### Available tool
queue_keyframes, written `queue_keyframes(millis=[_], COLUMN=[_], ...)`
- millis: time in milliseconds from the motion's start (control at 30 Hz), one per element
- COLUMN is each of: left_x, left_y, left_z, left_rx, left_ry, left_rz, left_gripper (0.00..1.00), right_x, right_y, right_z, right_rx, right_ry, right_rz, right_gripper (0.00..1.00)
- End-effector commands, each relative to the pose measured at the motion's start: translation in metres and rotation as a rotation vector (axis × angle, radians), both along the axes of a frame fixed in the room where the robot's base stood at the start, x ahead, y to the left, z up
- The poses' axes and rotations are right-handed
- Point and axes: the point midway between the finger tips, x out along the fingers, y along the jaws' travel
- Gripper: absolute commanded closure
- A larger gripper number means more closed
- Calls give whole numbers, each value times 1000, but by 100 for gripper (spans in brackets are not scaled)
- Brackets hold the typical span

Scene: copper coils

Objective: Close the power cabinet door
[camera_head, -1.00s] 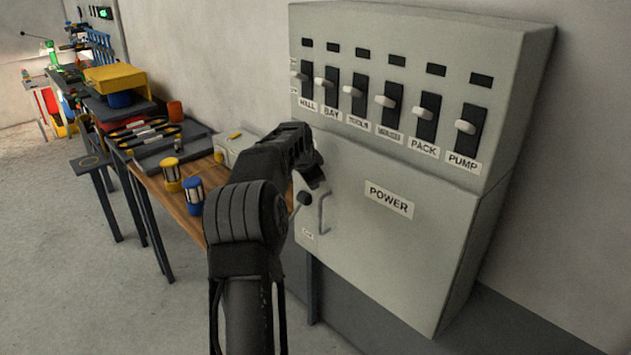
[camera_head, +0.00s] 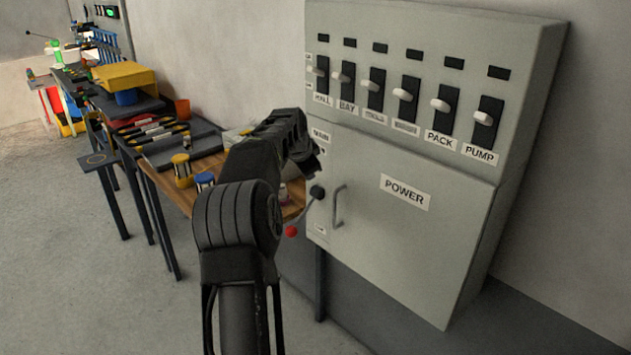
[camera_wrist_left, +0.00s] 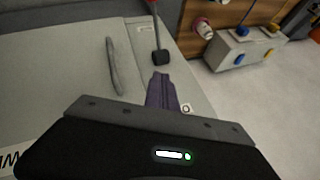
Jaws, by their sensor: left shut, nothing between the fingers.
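The grey power cabinet (camera_head: 540,60) stands against the wall at the right. Its door (camera_head: 430,250), labelled POWER, has a thin bar handle (camera_head: 339,206) near its left edge. The door looks flush with the front; I cannot tell whether a small gap is left. Left of the handle is a black knob (camera_head: 317,192) with a rod ending in a red ball (camera_head: 291,231). My left gripper (camera_head: 314,168) is just above the knob, in front of the left strip. In the left wrist view its shut, empty fingers (camera_wrist_left: 162,90) point at the knob, beside the handle (camera_wrist_left: 114,66).
Several white-tipped switches (camera_head: 405,95) line the cabinet's upper panel. Further tables lie beyond. Grey floor (camera_head: 80,270) is clear at the left.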

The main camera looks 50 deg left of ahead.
Motion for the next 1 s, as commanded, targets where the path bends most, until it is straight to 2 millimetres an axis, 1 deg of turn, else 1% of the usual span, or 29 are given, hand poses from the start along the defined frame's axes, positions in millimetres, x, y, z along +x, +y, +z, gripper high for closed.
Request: queue_keyframes(millis=[33,200,300,400,533,1000], left_x=[-4,-22,-29,-33,-36,-36], left_y=[3,16,21,24,25,25], left_z=[5,32,44,51,54,54], left_rx=[-1,-1,-1,-3,-4,-3], left_ry=[0,2,3,5,6,6], left_rz=[0,1,0,-1,-2,-1], left_gripper=[100,100,100,100,100,100], right_x=[1,1,1,1,1,1], right_y=[0,0,0,0,0,0], right_z=[-3,-5,-5,-5,-5,-5], right_rx=[0,1,1,1,1,1], right_ry=[-2,-3,-2,-2,-3,-2], right_rz=[-1,0,0,0,0,0], right_gripper=[100,100,100,100,100,100])
